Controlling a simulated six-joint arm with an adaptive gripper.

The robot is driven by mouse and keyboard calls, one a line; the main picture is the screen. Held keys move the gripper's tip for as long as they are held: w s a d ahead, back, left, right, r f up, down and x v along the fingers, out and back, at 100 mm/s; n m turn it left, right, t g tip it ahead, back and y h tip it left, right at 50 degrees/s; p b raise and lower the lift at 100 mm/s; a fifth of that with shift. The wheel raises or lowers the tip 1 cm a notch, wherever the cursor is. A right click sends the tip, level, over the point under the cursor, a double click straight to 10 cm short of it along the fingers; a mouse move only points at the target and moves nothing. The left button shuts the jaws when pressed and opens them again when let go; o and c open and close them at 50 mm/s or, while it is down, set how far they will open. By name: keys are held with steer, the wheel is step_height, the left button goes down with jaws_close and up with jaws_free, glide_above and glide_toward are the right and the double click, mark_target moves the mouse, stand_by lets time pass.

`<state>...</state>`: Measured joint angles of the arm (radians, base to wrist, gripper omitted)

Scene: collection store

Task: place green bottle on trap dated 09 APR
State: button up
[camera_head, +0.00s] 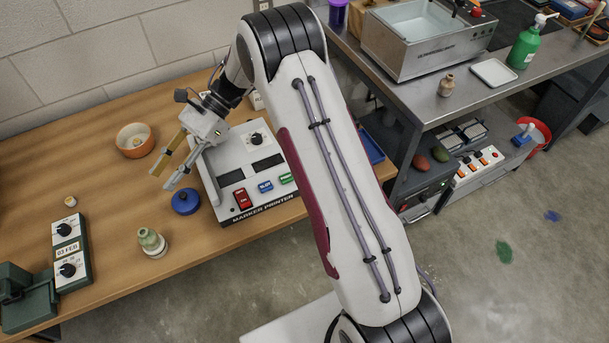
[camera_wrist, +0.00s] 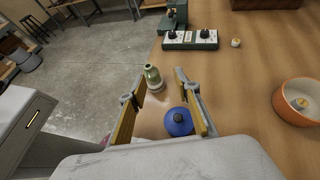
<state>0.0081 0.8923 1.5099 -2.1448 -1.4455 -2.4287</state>
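A small pale green bottle (camera_head: 151,242) stands upright near the front edge of the wooden table; it also shows in the wrist view (camera_wrist: 153,79), beyond the fingers. My gripper (camera_head: 166,177) is open and empty above the table, behind the bottle and apart from it; its two fingers also show in the wrist view (camera_wrist: 158,86). A blue round lidded pot (camera_head: 186,202) sits below and right of the fingers. A dark green two-knob unit (camera_head: 82,243) at the left has a label that looks like 03 FEB. I see no label reading 09 APR.
A marker printer (camera_head: 233,160) stands right of my gripper. An orange bowl (camera_head: 130,148) with something inside is behind. A tiny jar (camera_head: 70,201) and a dark green device (camera_head: 28,300) are at left. A larger green pump bottle (camera_head: 524,46) stands on the metal bench.

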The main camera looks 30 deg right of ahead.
steer(key=w+d+r+m+t+h, duration=0.1)
steer(key=w+d+r+m+t, duration=0.1)
steer(key=w+r+m+t, duration=0.55)
steer(key=w+d+r+m+t, duration=0.1)
steer(key=w+r+m+t, duration=0.45)
steer(key=r+m, duration=0.4)
steer(key=s+d+r+m+t+h, duration=0.3)
steer(key=d+r+m+t+h, duration=0.35)
steer(key=d+r+m, duration=0.75)
steer(key=s+d+f+m+g+h, duration=0.1)
steer(key=s+d+m+g+h, duration=0.15)
steer(key=s+d+m, duration=0.4)
steer(key=s+d+f+m+g+h, duration=0.1)
steer(key=s+d+m+g+h, duration=0.2)
steer(key=s+m, duration=0.55)
steer(key=s+a+f+m+g, duration=0.1)
steer(key=s+f+m, duration=0.2)
steer(key=s, duration=0.4)
steer(key=s+a+f+m+g, duration=0.1)
steer(key=s+f+m, duration=0.3)
steer(key=s, duration=0.4)
steer(key=s+a+f+m+g+y, duration=0.1)
steer(key=s+a+f+m+g, duration=0.1)
steer(key=s, duration=0.6)
steer(key=f+m, duration=0.1)
steer(key=m, duration=0.1)
steer(key=shift+a+f+m, duration=0.3)
steer(key=shift+a+m, duration=0.05)
steer(key=shift+m, duration=0.05)
